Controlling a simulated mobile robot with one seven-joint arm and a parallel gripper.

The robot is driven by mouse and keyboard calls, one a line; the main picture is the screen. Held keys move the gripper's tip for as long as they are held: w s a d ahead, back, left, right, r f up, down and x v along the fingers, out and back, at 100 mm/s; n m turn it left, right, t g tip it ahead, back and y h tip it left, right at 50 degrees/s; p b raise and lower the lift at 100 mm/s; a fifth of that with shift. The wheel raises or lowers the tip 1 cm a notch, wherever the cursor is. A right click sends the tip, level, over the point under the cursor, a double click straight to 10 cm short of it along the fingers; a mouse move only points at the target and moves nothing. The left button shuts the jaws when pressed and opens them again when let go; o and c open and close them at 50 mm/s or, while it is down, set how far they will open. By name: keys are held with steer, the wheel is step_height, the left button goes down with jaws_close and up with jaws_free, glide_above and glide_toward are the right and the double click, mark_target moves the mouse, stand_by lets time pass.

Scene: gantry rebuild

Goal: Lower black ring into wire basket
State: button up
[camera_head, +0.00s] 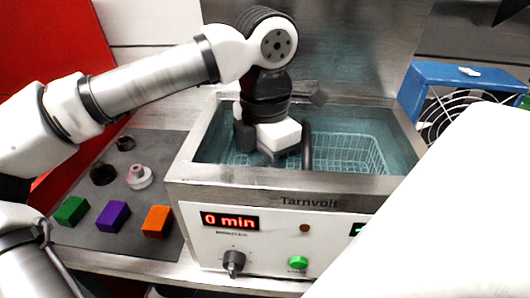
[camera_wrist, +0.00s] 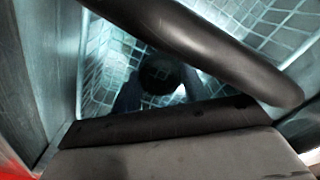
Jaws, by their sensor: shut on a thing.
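My gripper (camera_head: 277,140) reaches down inside the open tank (camera_head: 188,168) of the Tarnvolt bath, with its fingertips hidden in the head view. The wire basket (camera_head: 350,152) sits in the tank, its mesh also below my gripper in the wrist view (camera_wrist: 105,50). In the wrist view a dark round thing, which looks like the black ring (camera_wrist: 160,72), is between my fingers, over the mesh. Its hole is not clear, and I cannot tell whether it touches the basket. The basket's dark handle (camera_head: 307,146) stands close beside my gripper and crosses the wrist view (camera_wrist: 210,48).
Left of the bath, a grey mat (camera_head: 75,240) holds green (camera_head: 71,211), purple (camera_head: 113,216) and orange (camera_head: 157,222) blocks, a white part (camera_head: 138,177) and two dark parts (camera_head: 103,174) (camera_head: 125,143). A blue fan box (camera_head: 428,85) stands at the right. The tank's metal walls are near.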

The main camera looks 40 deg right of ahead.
steer(key=o, duration=1.2)
steer(key=shift+c, duration=0.2)
steer(key=shift+r, duration=0.1)
step_height(320, 180, up, 14)
